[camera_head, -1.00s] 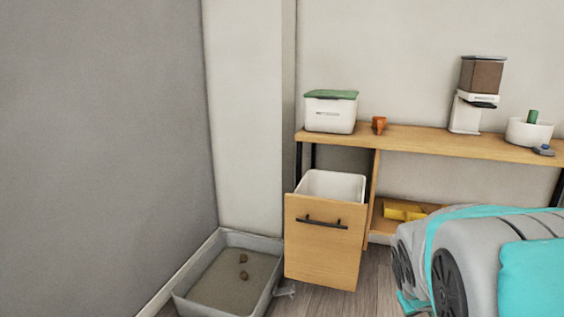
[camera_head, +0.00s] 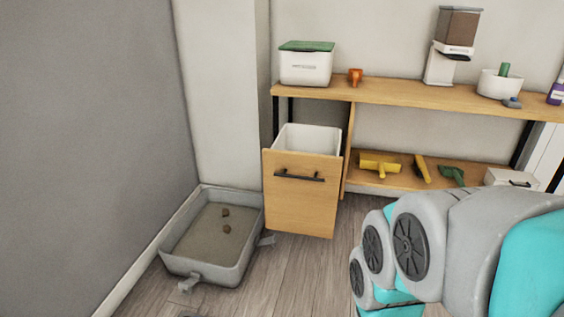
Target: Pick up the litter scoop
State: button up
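The grey litter box (camera_head: 240,262) stands on the floor at the lower left, with litter and two brown clumps inside. A small grey piece sticks out at its front (camera_head: 190,282) and another at its right side (camera_head: 267,240); I cannot tell whether either is the scoop. A green tool (camera_head: 453,175) lies on the lower shelf beside yellow tools (camera_head: 380,166); its kind is unclear. I cannot surely identify the litter scoop. My grey and teal arm fills the lower right, and my gripper is out of view.
An open wooden pull-out bin (camera_head: 300,205) stands just right of the litter box. The wooden shelf (camera_head: 400,94) above holds a green-lidded container (camera_head: 306,66), an orange item (camera_head: 355,77), a dispenser (camera_head: 446,55) and a white bowl (camera_head: 499,85). Floor is clear in the middle.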

aim_at(446, 171)
jog(key=z, duration=1.25)
jog(key=u, duration=1.9)
jog(key=z, duration=1.9)
jog(key=i+j, duration=0.1)
jog(key=i, duration=0.6)
